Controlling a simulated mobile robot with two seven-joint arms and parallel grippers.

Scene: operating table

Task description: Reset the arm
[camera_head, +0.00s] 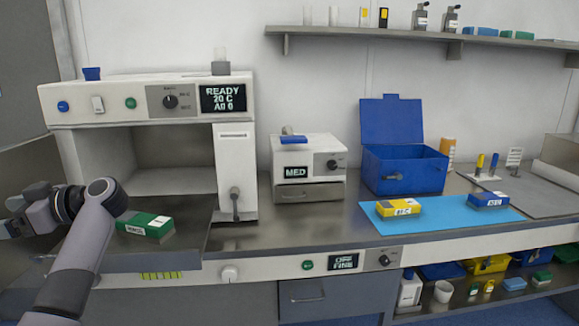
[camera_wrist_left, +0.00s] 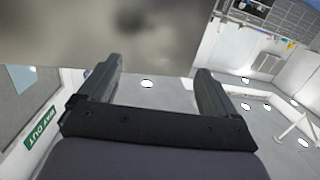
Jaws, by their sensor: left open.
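My left arm (camera_head: 88,245) comes in from the bottom left of the head view and bends at a joint above the front left of the bench. Its wrist and left gripper (camera_head: 18,222) point to the left edge of that view. In the left wrist view, the left gripper (camera_wrist_left: 155,88) has its two dark fingers spread apart with nothing between them. A blurred grey-brown surface (camera_wrist_left: 90,35) fills the top left close to the fingers. My right arm and gripper do not show.
A green box (camera_head: 146,226) lies on the metal surface beside my left arm, before the open chamber of the white machine (camera_head: 150,118). A small MED unit (camera_head: 306,163), an open blue bin (camera_head: 405,170) and a blue mat (camera_head: 440,217) with boxes are farther right.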

